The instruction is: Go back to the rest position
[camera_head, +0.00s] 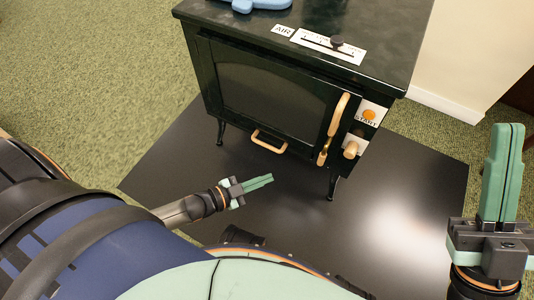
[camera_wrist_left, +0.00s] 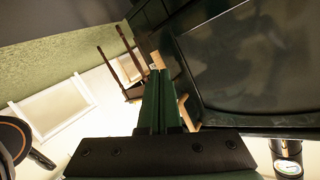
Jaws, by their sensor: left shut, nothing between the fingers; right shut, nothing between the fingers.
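My left gripper (camera_head: 258,183) is shut and empty, low in front of the black stove, above the dark floor plate. In the left wrist view its green fingers (camera_wrist_left: 159,75) are together, with the stove's dark front (camera_wrist_left: 250,55) to their right. My right gripper (camera_head: 509,128) is shut and empty at the right edge of the head view, pointing up in the picture. Neither gripper holds anything.
The black stove (camera_head: 270,95) has a closed door, a wooden handle (camera_head: 338,114) and a lower wooden handle (camera_head: 269,141). A blue object (camera_head: 262,4) lies on top. The dark floor plate (camera_head: 400,190) is clear; green carpet (camera_head: 100,60) surrounds it.

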